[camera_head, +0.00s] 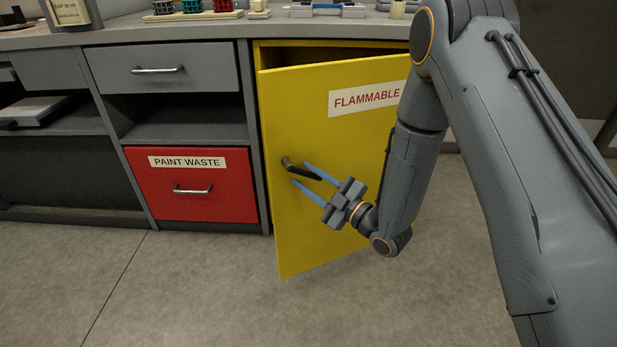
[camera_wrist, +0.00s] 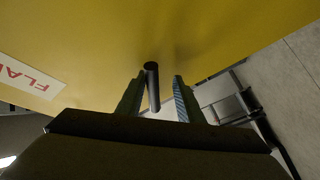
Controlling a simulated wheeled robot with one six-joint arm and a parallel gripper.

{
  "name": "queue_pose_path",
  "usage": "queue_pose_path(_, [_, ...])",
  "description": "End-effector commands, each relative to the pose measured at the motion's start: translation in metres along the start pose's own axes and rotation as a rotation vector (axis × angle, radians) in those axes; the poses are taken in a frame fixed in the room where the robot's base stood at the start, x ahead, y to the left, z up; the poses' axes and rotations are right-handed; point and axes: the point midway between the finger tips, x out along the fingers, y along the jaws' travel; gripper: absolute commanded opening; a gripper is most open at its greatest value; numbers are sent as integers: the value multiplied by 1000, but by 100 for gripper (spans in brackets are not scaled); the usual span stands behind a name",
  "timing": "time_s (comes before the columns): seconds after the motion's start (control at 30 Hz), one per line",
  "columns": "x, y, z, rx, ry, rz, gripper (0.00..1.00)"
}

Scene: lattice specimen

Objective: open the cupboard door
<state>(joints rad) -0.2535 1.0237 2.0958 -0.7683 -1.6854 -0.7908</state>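The yellow cupboard door (camera_head: 335,215), labelled FLAMMABLE, stands ajar, with its left edge swung out and a dark gap along its top. It also fills much of the wrist view (camera_wrist: 200,35). Its dark handle (camera_head: 288,163) is near the left edge. My gripper (camera_head: 300,174) is at the handle with its two blue fingers apart. In the wrist view the handle (camera_wrist: 151,75) lies between the fingers, with a visible gap on each side. Whether either finger touches the handle further along cannot be told.
A red PAINT WASTE drawer (camera_head: 195,205) and a grey drawer (camera_head: 165,70) are left of the door, both shut. The worktop (camera_head: 220,30) above holds racks and small items. The floor (camera_head: 190,295) in front is clear.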

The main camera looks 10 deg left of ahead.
Motion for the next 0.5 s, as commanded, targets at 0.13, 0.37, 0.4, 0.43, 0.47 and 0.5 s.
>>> queue_pose_path(0.13, [-22, 1, 1, 4, -7, 2, 32])
queue_pose_path(0.37, [-59, 2, 2, 3, -9, 3, 32])
queue_pose_path(0.4, [-64, 1, 2, 4, -8, 2, 32])
queue_pose_path(0.43, [-67, 2, 2, 3, -8, 3, 32])
queue_pose_path(0.47, [-69, 2, 2, 3, -7, 3, 32])
queue_pose_path(0.5, [-72, 2, 2, 2, -6, 3, 32])
